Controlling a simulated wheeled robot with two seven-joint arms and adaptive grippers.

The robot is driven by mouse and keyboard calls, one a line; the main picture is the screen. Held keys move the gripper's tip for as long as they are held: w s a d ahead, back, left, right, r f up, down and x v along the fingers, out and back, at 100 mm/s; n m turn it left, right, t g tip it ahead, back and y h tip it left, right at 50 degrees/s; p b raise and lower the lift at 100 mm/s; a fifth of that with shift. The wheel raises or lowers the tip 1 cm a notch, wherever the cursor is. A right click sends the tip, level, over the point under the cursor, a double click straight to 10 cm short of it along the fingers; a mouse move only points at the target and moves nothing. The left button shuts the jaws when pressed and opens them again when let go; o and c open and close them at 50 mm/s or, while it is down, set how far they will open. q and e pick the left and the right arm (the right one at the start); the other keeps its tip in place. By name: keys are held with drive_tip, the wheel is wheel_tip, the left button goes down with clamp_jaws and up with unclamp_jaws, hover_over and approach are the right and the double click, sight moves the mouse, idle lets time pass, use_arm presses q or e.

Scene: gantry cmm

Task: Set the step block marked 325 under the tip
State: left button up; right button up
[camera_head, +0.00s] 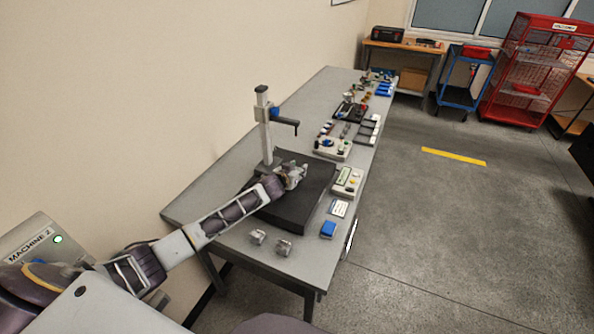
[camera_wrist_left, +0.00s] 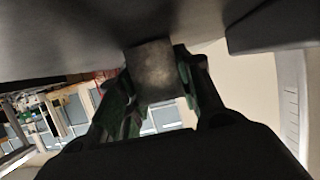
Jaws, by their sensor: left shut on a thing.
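My left gripper (camera_head: 293,172) is over the black plate (camera_head: 300,205) of the measuring stand, close to the upright column (camera_head: 264,130). In the left wrist view the gripper (camera_wrist_left: 155,85) is shut on a grey metal block (camera_wrist_left: 153,68). Its marking cannot be read. The stand's horizontal arm with its dark tip (camera_head: 295,129) shows above and beyond the gripper in the head view. Two other small grey step blocks lie on the table, one (camera_head: 258,237) left of the other (camera_head: 283,247). Their numbers are too small to read. My right gripper does not show.
A white card (camera_head: 339,208) and a blue block (camera_head: 328,229) lie near the table's right edge. Several instruments crowd the far table. Bare grey tabletop (camera_head: 190,205) lies left of the plate.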

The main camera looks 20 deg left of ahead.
use_arm(q)
drive_tip(key=shift+f, duration=0.15)
idle(0.3)
drive_tip(key=o, duration=1.3)
drive_tip(key=shift+s, duration=0.15)
drive_tip(key=shift+v, duration=5.85)
drive_tip(key=shift+s+f, duration=0.1)
